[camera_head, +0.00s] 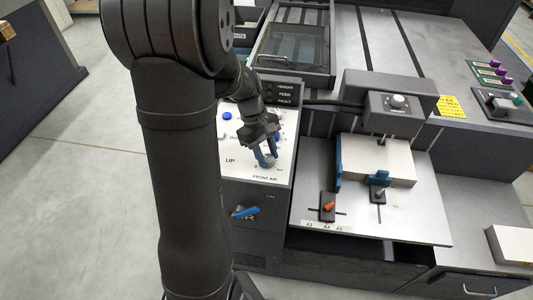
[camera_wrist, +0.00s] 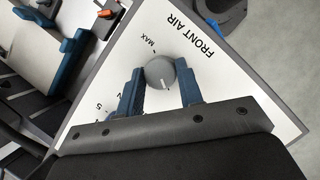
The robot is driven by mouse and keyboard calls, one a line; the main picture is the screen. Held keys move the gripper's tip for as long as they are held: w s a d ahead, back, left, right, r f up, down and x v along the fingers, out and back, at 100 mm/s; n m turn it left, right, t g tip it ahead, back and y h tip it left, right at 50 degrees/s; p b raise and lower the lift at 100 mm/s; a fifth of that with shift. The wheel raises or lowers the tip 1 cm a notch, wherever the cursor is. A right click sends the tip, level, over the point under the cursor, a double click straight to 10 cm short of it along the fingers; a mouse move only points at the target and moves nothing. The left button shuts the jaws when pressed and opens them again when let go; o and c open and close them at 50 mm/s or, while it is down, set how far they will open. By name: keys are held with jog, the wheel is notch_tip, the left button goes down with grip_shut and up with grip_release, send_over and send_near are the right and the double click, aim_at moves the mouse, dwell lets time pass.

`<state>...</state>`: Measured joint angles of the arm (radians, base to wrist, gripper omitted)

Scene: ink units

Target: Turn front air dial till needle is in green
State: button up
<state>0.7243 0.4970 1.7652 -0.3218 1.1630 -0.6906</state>
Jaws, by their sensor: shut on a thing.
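The front air dial (camera_wrist: 159,68) is a round grey knob on a white control panel (camera_head: 235,175), above the FRONT AIR lettering in the head view. My gripper (camera_head: 265,154) comes down over it from above. In the wrist view its two blue fingers (camera_wrist: 159,75) stand on either side of the dial and are shut on it. A pale mark on the dial points toward the gripper's palm, away from the MAX lettering. My gripper and wrist hide part of the panel in the head view. I cannot make out a needle or green band in either view.
A blue button (camera_head: 227,116) sits on the panel to the gripper's upper left. A blue lever (camera_head: 246,212) is on the dark front below. To the right, a paper stack (camera_head: 376,160) lies on a metal tray with an orange-knobbed slider (camera_head: 328,207).

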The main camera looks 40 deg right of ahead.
jog(key=m+y, duration=0.1)
jog(key=m, duration=0.3)
jog(key=shift+d+m+y, duration=0.2)
jog(key=shift+m+y, duration=0.2)
jog(key=m, duration=0.2)
jog(key=m+t+y, duration=0.1)
jog(key=m, duration=0.1)
jog(key=shift+s+d+y, duration=0.1)
jog(key=shift+y, duration=0.2)
jog(key=m+t+y, duration=0.1)
jog(key=m, duration=0.4)
jog(key=shift+s, duration=0.1)
jog(key=shift+m+t+y, duration=0.3)
jog(key=shift+m+t, duration=0.6)
jog(key=shift+m, duration=0.9)
jog(key=o, duration=1)
jog(key=shift+c, duration=0.2)
jog(key=shift+d, duration=0.1)
